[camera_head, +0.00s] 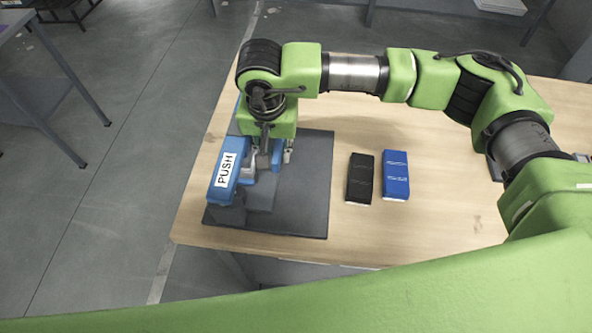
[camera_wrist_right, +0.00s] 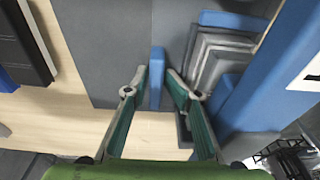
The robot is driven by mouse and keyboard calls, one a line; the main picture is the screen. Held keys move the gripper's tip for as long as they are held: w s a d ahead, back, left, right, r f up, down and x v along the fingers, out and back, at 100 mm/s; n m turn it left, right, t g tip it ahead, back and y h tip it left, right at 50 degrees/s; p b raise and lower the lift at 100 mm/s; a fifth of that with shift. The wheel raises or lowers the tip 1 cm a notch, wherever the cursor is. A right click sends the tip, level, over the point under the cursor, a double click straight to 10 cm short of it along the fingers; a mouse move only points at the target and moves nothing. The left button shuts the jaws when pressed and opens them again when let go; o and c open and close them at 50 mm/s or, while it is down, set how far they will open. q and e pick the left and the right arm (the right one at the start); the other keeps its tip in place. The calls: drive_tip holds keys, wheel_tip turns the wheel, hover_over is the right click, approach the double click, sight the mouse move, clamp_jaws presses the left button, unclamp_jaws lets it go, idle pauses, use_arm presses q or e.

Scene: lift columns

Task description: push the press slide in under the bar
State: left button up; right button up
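The blue press bar (camera_head: 222,183) with a white PUSH label stands at the left of a dark grey plate (camera_head: 308,190). In the right wrist view the bar (camera_wrist_right: 262,80) runs along the right side. A grey stepped block (camera_wrist_right: 212,60) lies beside it; I cannot tell whether it belongs to the slide. My right gripper (camera_head: 275,157) points down just right of the bar. In the wrist view its two fingers (camera_wrist_right: 157,76) are apart, with an upright blue tab (camera_wrist_right: 157,62) between them and narrow gaps at its sides. My left gripper is not in view.
A black box (camera_head: 360,178) and a blue box (camera_head: 396,175) lie on the wooden table (camera_head: 430,225) right of the plate. The table between plate and boxes is clear. The table's front edge is close to the plate.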

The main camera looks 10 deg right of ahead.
drive_tip(key=shift+s+d+f, duration=0.15)
drive_tip(key=shift+s+f, duration=0.1)
drive_tip(key=shift+w+r+p, duration=0.2)
drive_tip(key=shift+r+p, duration=0.4)
drive_tip(key=shift+r, duration=1.35)
drive_tip(key=shift+r+p, duration=0.4)
drive_tip(key=shift+r, duration=1.3)
